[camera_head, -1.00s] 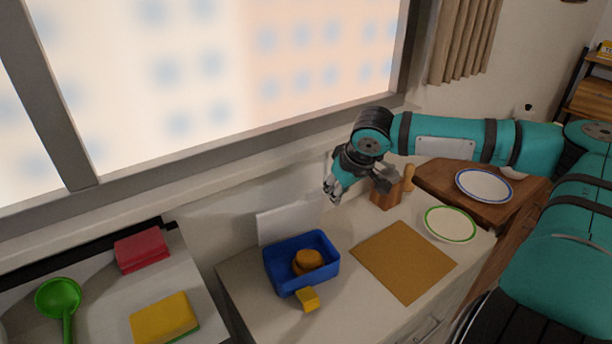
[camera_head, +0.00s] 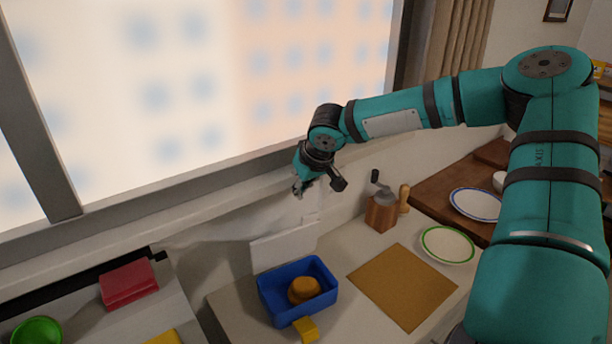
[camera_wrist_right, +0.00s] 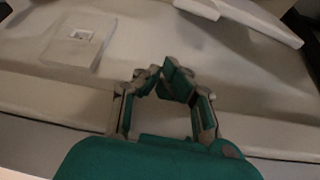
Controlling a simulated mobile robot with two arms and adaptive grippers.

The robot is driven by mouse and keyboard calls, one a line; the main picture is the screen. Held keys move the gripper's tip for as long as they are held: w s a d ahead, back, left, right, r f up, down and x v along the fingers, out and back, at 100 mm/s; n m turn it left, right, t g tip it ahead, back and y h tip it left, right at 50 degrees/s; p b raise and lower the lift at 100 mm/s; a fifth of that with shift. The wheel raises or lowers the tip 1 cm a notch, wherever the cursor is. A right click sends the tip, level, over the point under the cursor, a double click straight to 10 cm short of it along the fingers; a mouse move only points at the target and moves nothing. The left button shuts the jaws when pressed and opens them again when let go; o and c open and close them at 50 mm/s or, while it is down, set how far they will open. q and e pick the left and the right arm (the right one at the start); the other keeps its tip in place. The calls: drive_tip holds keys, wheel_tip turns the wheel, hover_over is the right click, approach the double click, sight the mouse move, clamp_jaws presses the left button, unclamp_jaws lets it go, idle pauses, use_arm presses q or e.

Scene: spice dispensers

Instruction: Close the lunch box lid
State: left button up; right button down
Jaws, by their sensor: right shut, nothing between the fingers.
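The blue lunch box (camera_head: 298,290) stands on the counter with a round brown item (camera_head: 304,289) inside. Its white lid (camera_head: 283,247) stands up open along the back edge, by the wall. My right gripper (camera_head: 298,190) is shut and empty, raised near the window ledge, above and a little right of the lid and apart from it. In the right wrist view the closed fingertips (camera_wrist_right: 163,75) show in front of the wall. A pale edge at the top right there may be the lid; I cannot tell. My left gripper is not in view.
A yellow block (camera_head: 306,330) lies at the box's front. To the right are a brown mat (camera_head: 403,286), a wooden grinder (camera_head: 381,212), a green-rimmed plate (camera_head: 447,245) and a blue-rimmed plate (camera_head: 476,204). The red block (camera_head: 128,284) is left. A wall outlet (camera_wrist_right: 82,34) shows in the wrist view.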

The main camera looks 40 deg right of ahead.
drive_tip(key=s, duration=0.1)
drive_tip(key=s+f+p, duration=0.1)
drive_tip(key=s+a, duration=0.1)
drive_tip(key=shift+s+f, duration=0.2)
drive_tip(key=shift+f, duration=0.15)
drive_tip(key=shift+d, duration=0.15)
